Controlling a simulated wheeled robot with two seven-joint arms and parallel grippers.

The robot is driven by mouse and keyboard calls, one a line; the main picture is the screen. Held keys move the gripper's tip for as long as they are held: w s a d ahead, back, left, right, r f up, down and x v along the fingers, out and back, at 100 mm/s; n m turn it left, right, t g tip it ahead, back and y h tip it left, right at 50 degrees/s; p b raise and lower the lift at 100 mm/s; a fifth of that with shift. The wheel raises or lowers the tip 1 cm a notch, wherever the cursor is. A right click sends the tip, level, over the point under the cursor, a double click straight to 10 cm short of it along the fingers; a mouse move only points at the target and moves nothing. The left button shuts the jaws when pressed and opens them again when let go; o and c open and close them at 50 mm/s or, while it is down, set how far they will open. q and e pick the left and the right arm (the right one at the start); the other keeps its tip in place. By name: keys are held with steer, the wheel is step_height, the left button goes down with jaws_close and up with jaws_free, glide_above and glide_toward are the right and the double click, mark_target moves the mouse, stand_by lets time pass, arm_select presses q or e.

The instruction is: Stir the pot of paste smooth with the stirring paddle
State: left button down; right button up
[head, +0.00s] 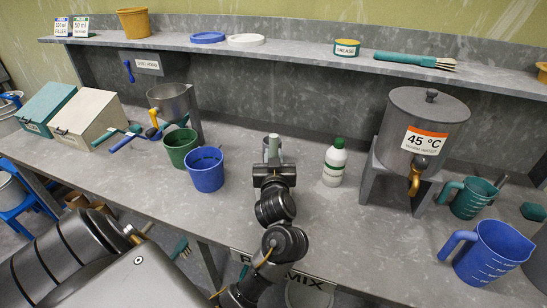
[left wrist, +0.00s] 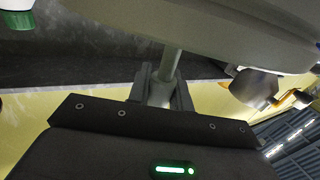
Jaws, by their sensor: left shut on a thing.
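My left gripper (head: 272,152) is over the middle of the bench. It is shut on a pale grey rod, which looks like the handle of the stirring paddle (head: 273,143). In the left wrist view the dark fingers (left wrist: 161,92) close around this rod (left wrist: 171,62), which runs up in the picture to a large grey shape (left wrist: 205,28) that I cannot identify. The paddle's lower end is not visible. I cannot make out the pot of paste for certain; a pale round vessel (head: 308,295) shows partly below the bench edge under a MIX sign. My right gripper is out of view.
A green pail (head: 181,147) and a blue pail (head: 206,170) stand left of the gripper. A white bottle (head: 334,163) and a grey tank (head: 422,118) with a tap stand to its right. Blue (head: 494,252) and green jugs are at far right. A shelf (head: 300,52) runs behind.

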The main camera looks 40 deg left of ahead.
arm_select(q)
steer(key=shift+a, duration=0.1)
stand_by(0.4)
steer(key=shift+s+a+p, duration=0.1)
steer(key=shift+s+p, duration=0.7)
steer(key=shift+s, duration=0.3)
